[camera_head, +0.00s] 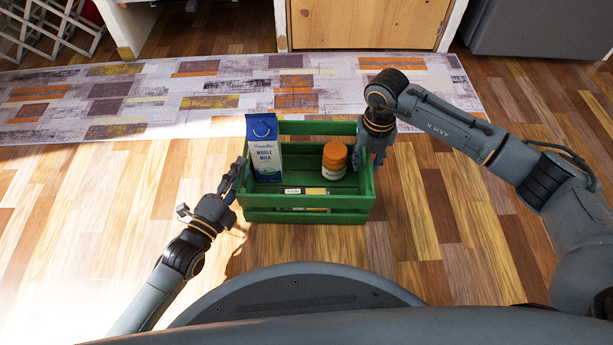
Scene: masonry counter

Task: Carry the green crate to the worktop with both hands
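The green crate (308,217) is in the middle of the head view, in front of my base. It looks level; I cannot tell whether it rests on the floor or is just clear of it. Inside are an upright milk carton (266,155), an orange-lidded jar (334,162) and a flat-lying box (303,191). My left gripper (238,174) is at the crate's left end, its fingers along the top edge. My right gripper (369,157) points down at the right end, its fingers about the end's top edge. Whether either is closed on it is unclear. The worktop is not recognisable.
A patterned rug (170,95) lies on the wooden floor beyond the crate. Behind it are a wooden cabinet door (365,22), a white rack (45,28) at the left and a grey unit (540,28) at the right. Floor on both sides is clear.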

